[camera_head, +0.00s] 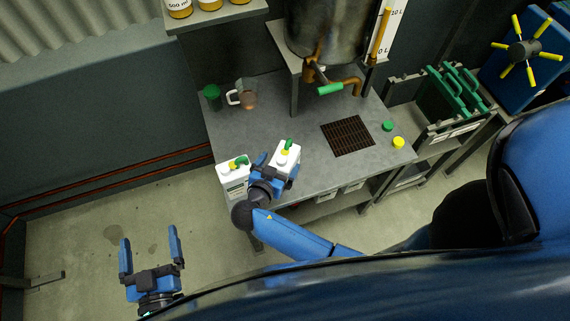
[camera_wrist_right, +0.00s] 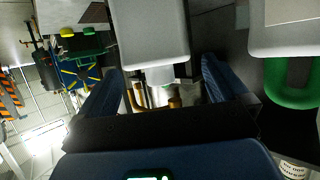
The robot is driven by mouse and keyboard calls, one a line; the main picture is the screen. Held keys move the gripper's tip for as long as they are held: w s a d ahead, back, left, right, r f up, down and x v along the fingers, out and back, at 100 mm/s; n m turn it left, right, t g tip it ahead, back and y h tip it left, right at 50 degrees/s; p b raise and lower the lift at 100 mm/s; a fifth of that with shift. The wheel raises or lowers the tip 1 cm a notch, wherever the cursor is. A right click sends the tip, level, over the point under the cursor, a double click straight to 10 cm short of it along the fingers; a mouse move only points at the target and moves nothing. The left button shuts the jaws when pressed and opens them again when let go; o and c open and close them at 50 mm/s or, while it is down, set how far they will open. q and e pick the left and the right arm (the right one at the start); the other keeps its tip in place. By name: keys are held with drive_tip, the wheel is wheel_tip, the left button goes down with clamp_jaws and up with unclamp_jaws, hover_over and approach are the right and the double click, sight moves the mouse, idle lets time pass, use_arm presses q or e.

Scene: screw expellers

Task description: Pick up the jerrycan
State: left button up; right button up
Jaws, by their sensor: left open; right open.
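Two white jerrycans with green handles stand at the near left edge of the grey worktable. The left jerrycan (camera_head: 235,178) is clear of my grippers. The right jerrycan (camera_head: 286,157) is partly hidden behind my right gripper (camera_head: 277,168). In the right wrist view, the fingers of my right gripper (camera_wrist_right: 162,75) are apart, with one white jerrycan (camera_wrist_right: 152,30) in line between them. I cannot tell whether they touch it. The other jerrycan (camera_wrist_right: 285,35), with a green handle, is at the right there. My left gripper (camera_head: 150,252) is open and empty over the floor.
The worktable (camera_head: 310,170) also holds a green-lidded jar (camera_head: 212,97), a jug (camera_head: 245,95), a dark grate (camera_head: 348,135), a green cap (camera_head: 388,125) and a yellow cap (camera_head: 398,142). A metal tank (camera_head: 325,35) with a tap stands at the back.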

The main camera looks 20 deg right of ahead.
sight(284, 158)
drive_tip(key=shift+w+d+f+p, duration=0.1)
drive_tip(key=shift+w+d+p, duration=0.25)
drive_tip(key=shift+w+p, duration=0.05)
drive_tip(key=p+x, duration=0.1)
drive_tip(key=x, duration=0.2)
drive_tip(key=shift+w+d+f, duration=0.35)
drive_tip(key=shift+w+f, duration=0.05)
drive_tip(key=shift+c, duration=0.3)
clamp_jaws()
